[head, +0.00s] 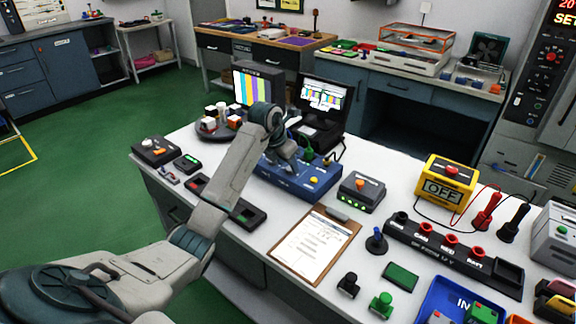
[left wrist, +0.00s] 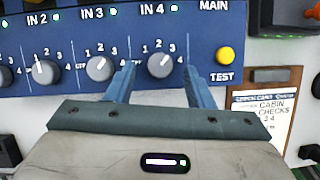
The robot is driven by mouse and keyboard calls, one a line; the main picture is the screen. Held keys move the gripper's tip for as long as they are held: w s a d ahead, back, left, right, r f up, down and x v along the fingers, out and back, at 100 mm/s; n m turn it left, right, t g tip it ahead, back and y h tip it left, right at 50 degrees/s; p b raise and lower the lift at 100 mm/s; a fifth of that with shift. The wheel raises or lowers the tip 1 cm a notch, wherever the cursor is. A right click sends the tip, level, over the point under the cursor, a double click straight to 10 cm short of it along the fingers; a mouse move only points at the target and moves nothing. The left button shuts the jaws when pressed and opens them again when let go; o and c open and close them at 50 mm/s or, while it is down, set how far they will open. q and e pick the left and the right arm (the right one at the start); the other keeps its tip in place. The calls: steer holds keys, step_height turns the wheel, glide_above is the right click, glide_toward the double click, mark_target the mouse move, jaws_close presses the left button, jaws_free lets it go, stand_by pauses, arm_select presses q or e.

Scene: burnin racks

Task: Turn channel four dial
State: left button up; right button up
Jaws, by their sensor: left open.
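A blue switch box (head: 318,184) stands on the white bench in the head view. Its front fills the top of the left wrist view, with a row of grey dials. The channel four dial (left wrist: 160,65), under the label IN 4, has a light pointer mark that seems to point up and right. My left gripper (left wrist: 160,70) is open, with one blue finger on each side of this dial. I cannot tell whether the fingers touch it. In the head view my left gripper (head: 285,158) is at the box, partly hidden by my wrist. My right gripper is not in view.
The IN 3 dial (left wrist: 99,69) is just left of the left finger. A yellow TEST button (left wrist: 225,55) is right of the right finger. A clipboard (head: 314,243), a grey box with an orange button (head: 361,191) and a laptop (head: 322,100) are around the switch box.

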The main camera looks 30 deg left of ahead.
arm_select(q)
steer(key=b+v, duration=0.1)
steer(key=v, duration=0.8)
steer(key=shift+r, duration=0.2)
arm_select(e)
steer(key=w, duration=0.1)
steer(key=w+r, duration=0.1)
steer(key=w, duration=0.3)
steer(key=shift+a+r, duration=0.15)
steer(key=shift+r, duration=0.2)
arm_select(q)
steer(key=shift+s+f, duration=0.1)
steer(key=shift+s, duration=0.05)
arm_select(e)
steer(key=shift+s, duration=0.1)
